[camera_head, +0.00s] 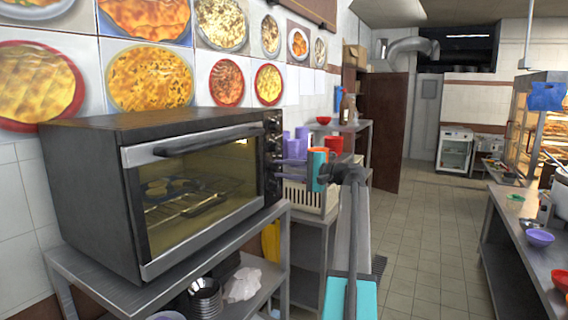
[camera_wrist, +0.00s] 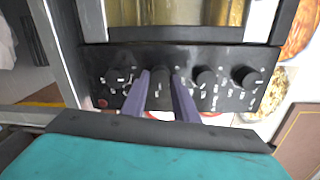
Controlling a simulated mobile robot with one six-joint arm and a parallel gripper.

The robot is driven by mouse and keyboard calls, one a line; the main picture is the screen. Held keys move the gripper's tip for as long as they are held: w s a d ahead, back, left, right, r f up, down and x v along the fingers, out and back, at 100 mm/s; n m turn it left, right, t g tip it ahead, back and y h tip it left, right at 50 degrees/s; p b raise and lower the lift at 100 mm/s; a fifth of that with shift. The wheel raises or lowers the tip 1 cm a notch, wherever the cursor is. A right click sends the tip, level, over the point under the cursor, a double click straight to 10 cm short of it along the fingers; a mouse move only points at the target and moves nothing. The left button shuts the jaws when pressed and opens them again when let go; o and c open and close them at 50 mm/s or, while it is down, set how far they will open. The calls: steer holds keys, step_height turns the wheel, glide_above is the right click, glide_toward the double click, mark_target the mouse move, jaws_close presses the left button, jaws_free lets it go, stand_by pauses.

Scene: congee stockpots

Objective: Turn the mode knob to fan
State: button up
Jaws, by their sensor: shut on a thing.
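The oven (camera_head: 195,190) stands on a metal shelf, with its black control panel (camera_head: 272,135) at the right end of its front. In the wrist view the panel (camera_wrist: 228,92) runs across the middle with a row of dark knobs. My gripper (camera_wrist: 161,80) has its two purple fingers shut on one knob (camera_wrist: 160,74) near the middle of the row. Another knob (camera_wrist: 204,76) and an end knob (camera_wrist: 244,76) sit to its right. In the head view my gripper (camera_head: 285,163) reaches the panel from the right. The small panel labels are too blurred to read, so I cannot tell the knob's setting.
Purple and red cups (camera_head: 334,145) and a cream crate (camera_head: 322,197) are behind my gripper on a lower stand. The oven's glass door (camera_head: 200,185) is closed, with a rack and food inside. A metal counter (camera_head: 525,240) stands right; the tiled floor between is clear.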

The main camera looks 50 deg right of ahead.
steer(key=shift+m+p, duration=0.85)
steer(key=shift+m, duration=0.25)
steer(key=o, duration=1.1)
steer(key=shift+w, duration=0.1)
steer(key=shift+c, duration=0.2)
steer(key=b+v, duration=0.3)
steer(key=v, duration=1)
steer(key=shift+s+d, duration=0.2)
steer(key=shift+s, duration=0.2)
steer(key=shift+f, duration=0.1)
